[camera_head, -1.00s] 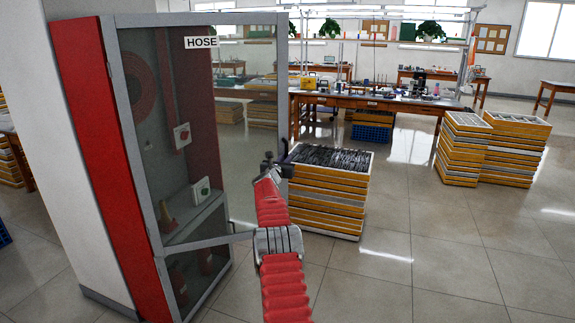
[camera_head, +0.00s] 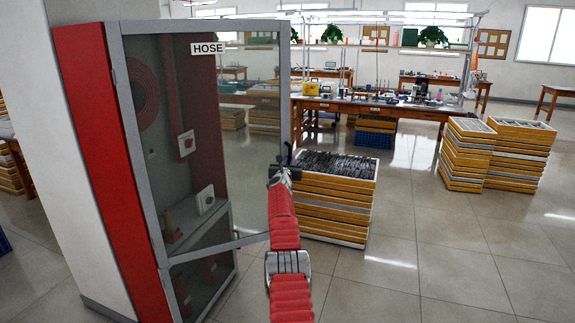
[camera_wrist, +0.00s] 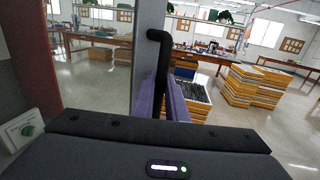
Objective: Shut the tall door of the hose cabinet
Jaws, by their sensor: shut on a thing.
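The hose cabinet (camera_head: 85,160) has a red side and stands against a pale pillar at the left. Its tall glass door (camera_head: 240,150) has a grey frame and a HOSE label. The door stands ajar, its right edge swung out past the cabinet body. A black bar handle (camera_wrist: 154,38) is on the door's free edge. My gripper (camera_head: 284,166) is at that edge, and its purple fingers (camera_wrist: 172,105) are shut on the handle. The fingers hide part of the handle.
A stack of yellow-edged trays (camera_head: 325,205) stands just right of my gripper. More tray stacks (camera_head: 497,155) stand further right. A workbench (camera_head: 385,107) is behind. The tiled floor (camera_head: 430,265) at front right is clear.

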